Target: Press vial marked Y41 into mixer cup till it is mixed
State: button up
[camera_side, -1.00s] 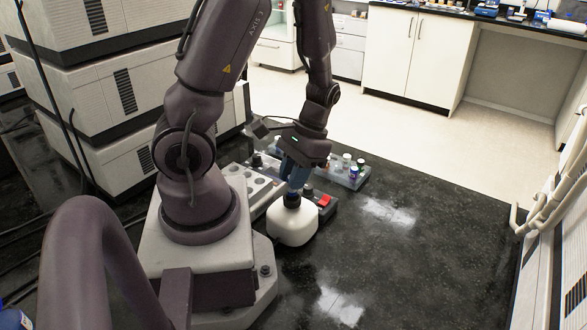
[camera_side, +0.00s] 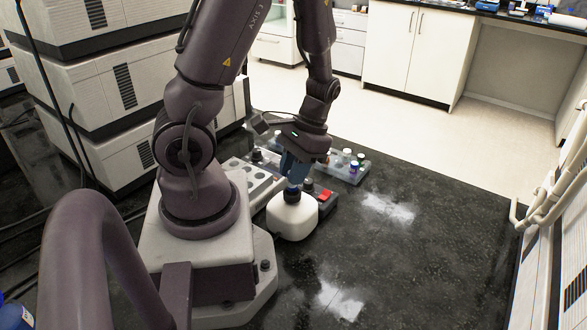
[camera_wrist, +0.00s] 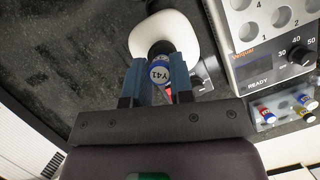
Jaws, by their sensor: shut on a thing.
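The vial marked Y41 (camera_wrist: 159,73) has a white and blue top with its label facing the wrist camera. My gripper (camera_wrist: 158,80) is shut on it, with a blue finger on each side. In the side view my gripper (camera_side: 293,181) points down just above the mixer, a white rounded body (camera_side: 292,220) with a dark cup (camera_side: 292,197) on top. In the wrist view the mixer (camera_wrist: 150,30) lies beyond the vial, and its dark cup shows right behind the vial's top. The vial is lined up with the cup; how deep its lower end sits is hidden.
A dark box with a red switch (camera_side: 324,195) stands beside the mixer. A device with a READY display and dial (camera_wrist: 270,68) stands near, with numbered wells. A clear rack (camera_side: 350,172) holds several colored vials. The dark counter right of the mixer (camera_side: 400,260) is clear.

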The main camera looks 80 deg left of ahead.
jog(key=shift+f, duration=0.55)
dwell(0.9)
jog(key=shift+f, duration=0.3)
jog(key=shift+f, duration=0.35)
dwell(0.6)
jog(key=shift+r, duration=0.15)
dwell(1.6)
jog(key=shift+r, duration=2.9)
